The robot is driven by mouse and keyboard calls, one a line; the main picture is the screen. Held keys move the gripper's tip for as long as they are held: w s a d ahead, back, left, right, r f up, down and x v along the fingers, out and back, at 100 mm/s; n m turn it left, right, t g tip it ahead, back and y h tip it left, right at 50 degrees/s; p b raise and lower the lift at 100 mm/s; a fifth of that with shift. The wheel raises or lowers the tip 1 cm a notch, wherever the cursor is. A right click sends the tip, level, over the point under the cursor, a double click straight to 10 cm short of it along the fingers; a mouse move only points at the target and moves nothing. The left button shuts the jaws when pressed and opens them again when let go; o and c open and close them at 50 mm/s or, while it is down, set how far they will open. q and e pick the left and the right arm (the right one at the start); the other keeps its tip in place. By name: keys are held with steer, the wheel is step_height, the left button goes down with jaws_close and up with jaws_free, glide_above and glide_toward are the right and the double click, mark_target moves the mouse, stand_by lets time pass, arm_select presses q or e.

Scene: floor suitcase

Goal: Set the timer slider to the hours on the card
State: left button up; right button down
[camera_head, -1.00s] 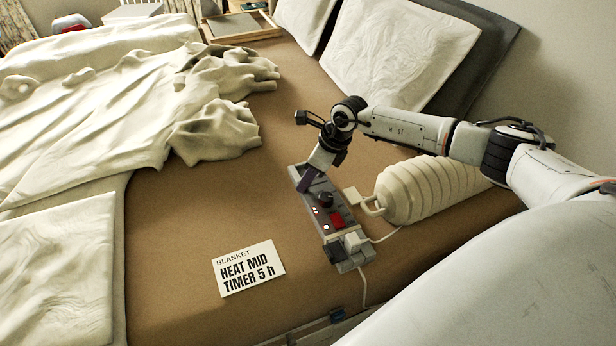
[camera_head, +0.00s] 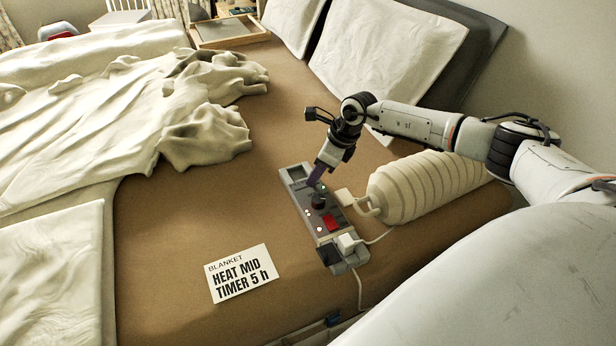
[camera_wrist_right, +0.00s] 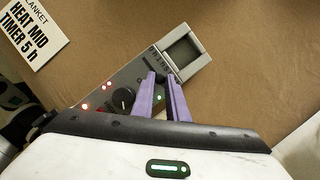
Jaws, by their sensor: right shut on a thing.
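The card (camera_head: 241,273) lies on the bed and reads "BLANKET HEAT MID TIMER 5 h"; part of it shows in the right wrist view (camera_wrist_right: 28,32). The grey control box (camera_head: 332,229) lies to its right, with a black dial (camera_head: 318,201), a red switch (camera_head: 330,222) and small lights. My right gripper (camera_head: 312,183) points down at the box beyond the dial. In the right wrist view its purple fingers (camera_wrist_right: 163,88) are shut on the small dark timer slider (camera_wrist_right: 161,77), mostly hidden between them. The slider's exact mark cannot be read. My left gripper is out of view.
A ribbed cream bolster-like roll (camera_head: 425,187) lies right of the box. White plugs and a cord (camera_head: 359,290) are at the box's near end. A rumpled blanket (camera_head: 120,120) covers the left of the bed. Bare brown bedding surrounds the card.

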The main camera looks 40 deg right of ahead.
steer(key=c, duration=1.7)
jaws_free()
steer(key=shift+c, duration=0.2)
steer(key=shift+r, duration=0.15)
steer(key=v, duration=1)
steer(key=shift+p, duration=0.4)
steer(key=shift+s, duration=0.1)
